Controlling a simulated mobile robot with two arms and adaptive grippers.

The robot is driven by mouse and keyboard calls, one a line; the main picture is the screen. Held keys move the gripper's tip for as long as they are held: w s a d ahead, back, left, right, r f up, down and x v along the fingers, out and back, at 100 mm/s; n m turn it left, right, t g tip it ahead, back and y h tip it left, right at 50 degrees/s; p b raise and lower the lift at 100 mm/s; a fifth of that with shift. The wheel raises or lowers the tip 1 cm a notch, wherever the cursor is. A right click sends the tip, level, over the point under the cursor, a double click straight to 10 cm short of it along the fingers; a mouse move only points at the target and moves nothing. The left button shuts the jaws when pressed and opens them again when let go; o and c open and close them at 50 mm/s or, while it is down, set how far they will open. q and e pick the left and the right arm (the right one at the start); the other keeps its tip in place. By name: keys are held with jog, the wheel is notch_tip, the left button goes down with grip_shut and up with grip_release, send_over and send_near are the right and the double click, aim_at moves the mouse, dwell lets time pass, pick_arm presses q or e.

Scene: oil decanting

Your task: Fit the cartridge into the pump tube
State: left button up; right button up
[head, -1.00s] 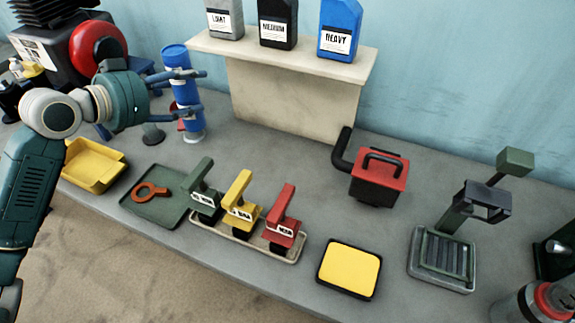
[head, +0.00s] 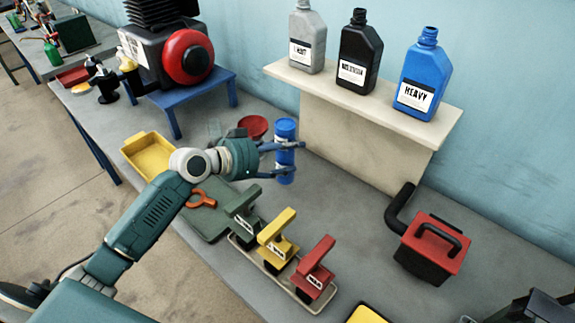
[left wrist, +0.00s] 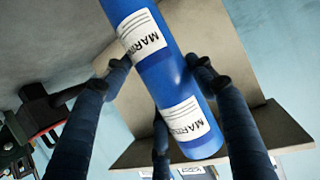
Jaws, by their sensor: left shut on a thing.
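The cartridge is a blue cylinder (head: 286,131) with white labels. My left gripper (head: 298,157) is shut around it and holds it roughly upright in the head view. In the left wrist view the cartridge (left wrist: 172,75) runs slantwise between my dark fingers, and its labels show part of the word "MARIN". Whether its lower end is clear of the table is hard to tell. I cannot pick out the pump tube for certain in either view. My right gripper is not in view.
A shelf (head: 380,112) at the back holds grey, black and blue bottles. A red-and-black box (head: 432,248) stands at right. Green, yellow (head: 277,240) and red handled pieces stand in front. A yellow tray (head: 150,155) and a red-wheeled machine (head: 170,60) are at left.

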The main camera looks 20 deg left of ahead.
aim_at(280, 167)
pick_arm(q)
jog(key=shift+a+f, duration=0.1)
jog(key=shift+f, duration=0.4)
notch_tip(280, 167, down, 3)
jog(key=shift+f, duration=0.55)
jog(key=o, duration=1.6)
jog(key=shift+c, duration=0.2)
jog(key=shift+s, duration=0.1)
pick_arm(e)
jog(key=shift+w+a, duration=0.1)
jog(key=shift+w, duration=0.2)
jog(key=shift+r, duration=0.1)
